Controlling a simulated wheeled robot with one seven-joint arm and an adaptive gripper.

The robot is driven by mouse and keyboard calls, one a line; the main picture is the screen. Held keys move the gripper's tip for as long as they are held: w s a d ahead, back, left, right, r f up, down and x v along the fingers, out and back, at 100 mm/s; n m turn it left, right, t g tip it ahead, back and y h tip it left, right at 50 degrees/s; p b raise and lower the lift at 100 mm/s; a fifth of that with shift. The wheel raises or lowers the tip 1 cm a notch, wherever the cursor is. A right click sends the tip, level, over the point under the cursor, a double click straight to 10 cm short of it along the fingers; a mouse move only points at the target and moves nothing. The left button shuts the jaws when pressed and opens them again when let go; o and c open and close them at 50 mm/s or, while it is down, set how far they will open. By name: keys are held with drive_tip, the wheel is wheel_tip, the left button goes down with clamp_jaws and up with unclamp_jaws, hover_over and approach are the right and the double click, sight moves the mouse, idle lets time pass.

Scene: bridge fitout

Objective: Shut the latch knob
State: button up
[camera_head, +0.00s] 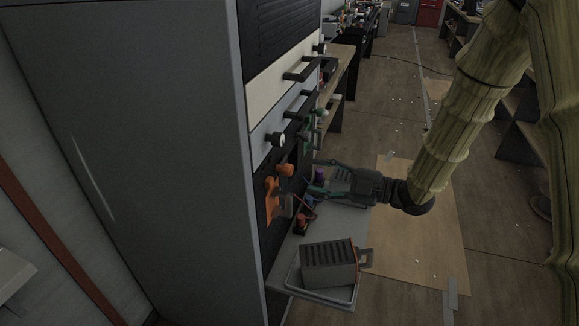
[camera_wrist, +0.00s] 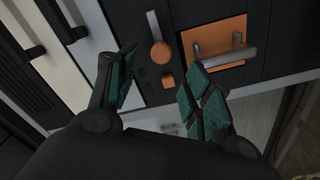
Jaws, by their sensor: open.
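A round orange knob (camera_wrist: 161,54) with a short grey bar sits on the dark cabinet front. Beside it is an orange plate (camera_wrist: 203,38) with a grey metal lever (camera_wrist: 226,58). I cannot tell for sure which of these is the latch knob. In the head view, the orange knob (camera_head: 285,169) sticks out from the panel above the orange plate (camera_head: 270,204). My gripper (camera_head: 311,180) is open and empty in front of this panel. In the wrist view, the fingers of my gripper (camera_wrist: 161,70) stand apart, with the knob between and beyond them. No contact shows.
A grey shelf (camera_head: 281,262) juts out below, bearing a tray with a grey ribbed box (camera_head: 329,266). Drawers with dark bar handles (camera_head: 301,70) and a white-faced knob (camera_head: 277,139) are above. The cabinet side (camera_head: 130,120) fills the left. Floor is open at right.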

sight(292, 171)
drive_tip(key=p+x, duration=0.1)
drive_tip(key=x, duration=0.7)
drive_tip(key=shift+w+a+f, duration=0.1)
drive_tip(key=shift+a+f, duration=0.05)
drive_tip(key=shift+a, duration=0.15)
drive_tip(key=c, duration=1)
